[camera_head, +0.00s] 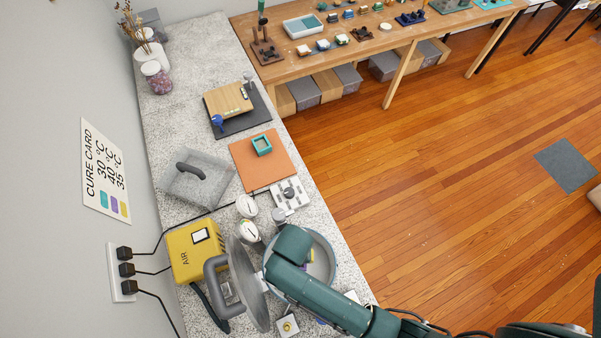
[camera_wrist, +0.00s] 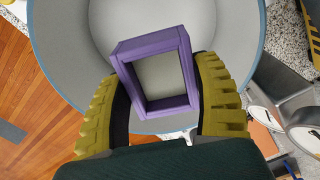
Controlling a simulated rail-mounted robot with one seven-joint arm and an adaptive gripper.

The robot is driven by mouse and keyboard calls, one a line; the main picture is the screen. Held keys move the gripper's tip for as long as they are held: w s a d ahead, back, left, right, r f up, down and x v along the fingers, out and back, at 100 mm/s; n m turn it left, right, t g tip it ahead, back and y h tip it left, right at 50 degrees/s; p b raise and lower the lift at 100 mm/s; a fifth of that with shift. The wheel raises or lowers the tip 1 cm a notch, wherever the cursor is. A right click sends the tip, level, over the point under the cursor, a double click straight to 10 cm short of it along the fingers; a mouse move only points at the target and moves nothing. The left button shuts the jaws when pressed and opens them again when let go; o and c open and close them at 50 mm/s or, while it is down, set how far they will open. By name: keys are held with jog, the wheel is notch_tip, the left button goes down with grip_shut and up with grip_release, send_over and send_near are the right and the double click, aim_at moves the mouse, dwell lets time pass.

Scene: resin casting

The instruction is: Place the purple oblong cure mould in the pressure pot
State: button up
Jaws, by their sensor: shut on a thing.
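The purple oblong cure mould (camera_wrist: 184,70) is an open rectangular frame, held slightly tilted between the yellow-padded fingers of my gripper (camera_wrist: 158,90). My gripper is shut on its sides. The pale grey pressure pot (camera_wrist: 70,60) with a blue rim lies behind the mould in the wrist view; mould and fingers are over its opening, and I cannot tell how deep. In the head view my arm covers much of the pot (camera_head: 331,262), and only a small purple bit of the mould (camera_head: 309,255) shows beside the arm.
A clear lid (camera_head: 246,285) with a grey handle stands left of the pot. A yellow AIR unit (camera_head: 193,252) and round gauges (camera_head: 247,207) are close by. An orange mat (camera_head: 252,173) holds a teal mould (camera_head: 261,145). A clear box (camera_head: 200,185) with a handle is farther back.

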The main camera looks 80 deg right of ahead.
jog(key=shift+s+a+f+n, duration=0.15)
jog(key=shift+s+a+f, duration=0.25)
jog(key=shift+f, duration=0.2)
jog(key=shift+s+a+f+n, duration=0.15)
jog(key=shift+s+a+f, duration=0.15)
jog(key=shift+f, duration=0.3)
notch_tip(320, 180, down, 9)
jog(key=shift+w+f+b, duration=0.1)
jog(key=shift+b, duration=0.45)
jog(key=o, duration=1.2)
notch_tip(320, 180, up, 12)
jog(key=shift+r+p, duration=0.2)
jog(key=shift+p, duration=0.55)
